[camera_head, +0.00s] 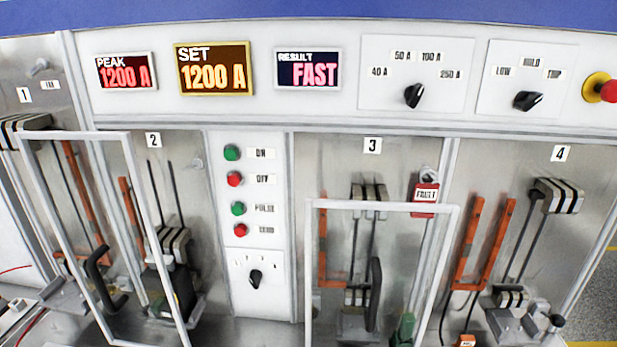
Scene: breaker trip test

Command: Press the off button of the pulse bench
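The pulse bench fills the view, with a white button panel (265,205) between bays 2 and 3. The off button (235,179) is a red round button beside the label OFF. A green button (232,153) labelled ON sits just above it. Below are a green button (238,208), whose label seems to read PULSE, and another red button (241,230) with a blurred label. Nothing covers the off button. I cannot make out either of my grippers in this view.
A small selector knob (255,278) sits below the buttons. The displays read PEAK 1200 A (126,73), SET 1200 A (213,70) and RESULT FAST (308,70). White-framed guards stand before bays 2 (131,210) and 3 (452,235). A red emergency button (606,90) is at upper right.

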